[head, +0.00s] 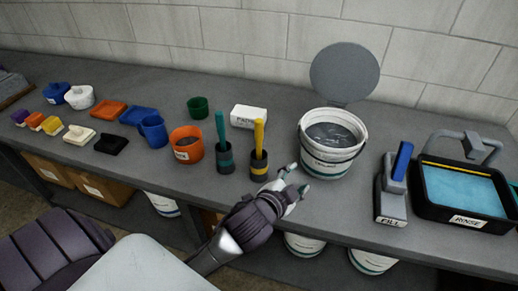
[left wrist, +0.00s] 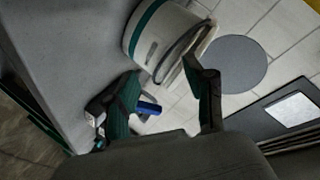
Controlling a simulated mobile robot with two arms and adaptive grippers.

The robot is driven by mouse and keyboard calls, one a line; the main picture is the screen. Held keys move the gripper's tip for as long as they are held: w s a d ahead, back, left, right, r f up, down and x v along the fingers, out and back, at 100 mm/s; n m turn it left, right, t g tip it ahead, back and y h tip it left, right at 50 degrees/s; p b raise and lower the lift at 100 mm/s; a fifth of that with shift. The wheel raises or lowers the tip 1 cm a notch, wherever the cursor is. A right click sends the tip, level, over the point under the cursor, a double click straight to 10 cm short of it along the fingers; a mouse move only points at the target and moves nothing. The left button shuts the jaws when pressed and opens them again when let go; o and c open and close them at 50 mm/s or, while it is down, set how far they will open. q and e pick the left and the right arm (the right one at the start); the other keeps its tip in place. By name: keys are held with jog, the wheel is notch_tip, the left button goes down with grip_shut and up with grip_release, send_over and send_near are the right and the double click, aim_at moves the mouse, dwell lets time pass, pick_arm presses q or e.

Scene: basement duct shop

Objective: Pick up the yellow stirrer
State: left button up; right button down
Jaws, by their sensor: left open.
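The yellow stirrer (head: 259,138) stands upright in a dark holder with a yellow band (head: 259,165) on the workbench. A teal stirrer (head: 220,131) stands in a similar holder (head: 225,158) just to its left. My left gripper (head: 294,180) is open and empty, at the bench's front edge, to the right of the yellow stirrer's holder and apart from it. In the left wrist view the open fingers (left wrist: 166,88) show with the white bucket beyond them; the yellow stirrer cannot be made out between them. My right gripper is not in view.
A white bucket (head: 318,162) with its round grey lid (head: 344,72) raised stands right of the gripper. An orange tub (head: 186,150) and blue cup (head: 153,131) stand left; a white box (head: 248,117) is behind. A fill tool (head: 392,201) and rinse tray (head: 428,196) are further right.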

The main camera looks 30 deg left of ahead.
pick_arm(q)
jog(key=w+d+r+m+t+h, duration=0.25)
jog(key=d+r+m+h, duration=0.35)
jog(key=r+m, duration=0.35)
jog(key=w+d+r+m+t+h, duration=0.25)
jog(key=d+r+m+h, duration=0.25)
jog(key=r+m+h, duration=0.45)
jog(key=s+d+r+m+g+h, duration=0.1)
jog(key=d+r+m+g+h, duration=0.3)
jog(key=m, duration=0.3)
jog(key=m+g+y, duration=1.5)
jog(key=m+y, duration=0.5)
jog(key=m, duration=0.1)
send_over(259, 123)
jog(key=shift+h, duration=0.25)
notch_tip(259, 123, down, 5)
jog(key=shift+d+r, duration=0.15)
jog(key=shift+r, duration=0.05)
notch_tip(259, 123, down, 8)
jog(key=shift+f, duration=0.1)
jog(key=f+p, duration=0.2)
jog(key=f, duration=0.1)
jog(key=a+f, duration=0.1)
jog(key=shift+w+f+p, duration=0.4)
jog(key=shift+f, duration=0.25)
jog(key=shift+d, duration=0.1)
grip_shut()
